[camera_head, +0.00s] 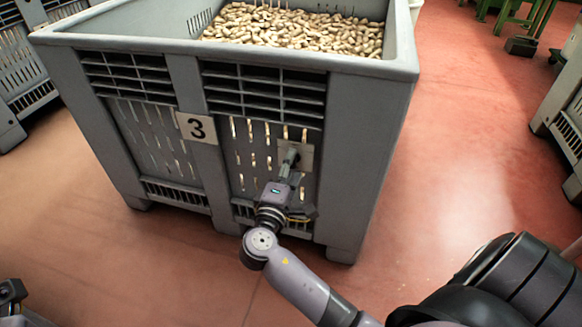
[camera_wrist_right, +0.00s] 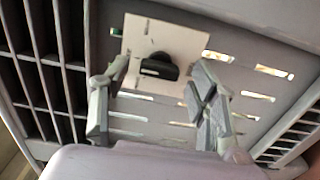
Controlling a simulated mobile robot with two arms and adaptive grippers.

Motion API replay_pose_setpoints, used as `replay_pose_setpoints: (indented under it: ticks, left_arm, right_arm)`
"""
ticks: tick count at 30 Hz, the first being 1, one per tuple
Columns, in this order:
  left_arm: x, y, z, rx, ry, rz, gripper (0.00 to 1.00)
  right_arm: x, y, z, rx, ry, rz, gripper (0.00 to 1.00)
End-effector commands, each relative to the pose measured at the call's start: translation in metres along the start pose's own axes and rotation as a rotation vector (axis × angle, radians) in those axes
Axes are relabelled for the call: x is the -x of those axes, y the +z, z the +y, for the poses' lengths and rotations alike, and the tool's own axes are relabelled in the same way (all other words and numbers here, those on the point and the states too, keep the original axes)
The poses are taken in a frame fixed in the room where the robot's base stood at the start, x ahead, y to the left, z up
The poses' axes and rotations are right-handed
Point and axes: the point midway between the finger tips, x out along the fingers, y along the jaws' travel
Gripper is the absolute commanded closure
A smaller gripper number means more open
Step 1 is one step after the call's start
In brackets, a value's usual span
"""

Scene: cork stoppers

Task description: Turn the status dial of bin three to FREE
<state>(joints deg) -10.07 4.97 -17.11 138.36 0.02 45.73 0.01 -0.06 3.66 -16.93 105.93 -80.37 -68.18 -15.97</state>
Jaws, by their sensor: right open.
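Bin three (camera_head: 80,80) is a grey slatted crate with a white "3" sign (camera_head: 197,128) on its front. A pale plate (camera_head: 307,160) is mounted on the front's right half. The plate also shows in the right wrist view (camera_wrist_right: 140,38), with a black dial (camera_wrist_right: 160,66) on it. Small marks on the plate are too small to read. My right gripper (camera_head: 291,157) is in front of the plate. In the right wrist view its open fingers (camera_wrist_right: 160,72) are on either side of the dial, apart from it. The head view hides the dial behind my gripper.
Corks (camera_head: 300,30) fill the bin. Other grey bins stand at the left (camera_head: 20,75) and right (camera_head: 560,120). Green metal stands (camera_head: 520,15) are at the far back right. The reddish floor right of bin three is clear. Part of my left arm shows at the lower left corner.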

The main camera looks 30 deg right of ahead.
Motion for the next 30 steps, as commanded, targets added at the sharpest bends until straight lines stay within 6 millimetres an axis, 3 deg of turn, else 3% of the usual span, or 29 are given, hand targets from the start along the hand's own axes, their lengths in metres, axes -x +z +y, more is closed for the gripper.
replay_pose_setpoints:
  ticks: [16,21,30]
  left_arm:
    - [-0.001,-0.001,0.0,0.001,-0.002,0.006,1.0]
    - [-0.001,-0.001,0.0,0.001,-0.003,0.006,1.0]
    - [-0.001,-0.001,0.0,0.001,-0.003,0.007,1.0]
  right_arm:
    - [0.101,0.0,-0.001,0.0,-0.004,0.0,0.45]
    - [0.114,0.0,-0.001,0.0,-0.003,0.0,0.45]
    - [0.116,0.0,0.0,-0.001,-0.001,0.0,0.45]
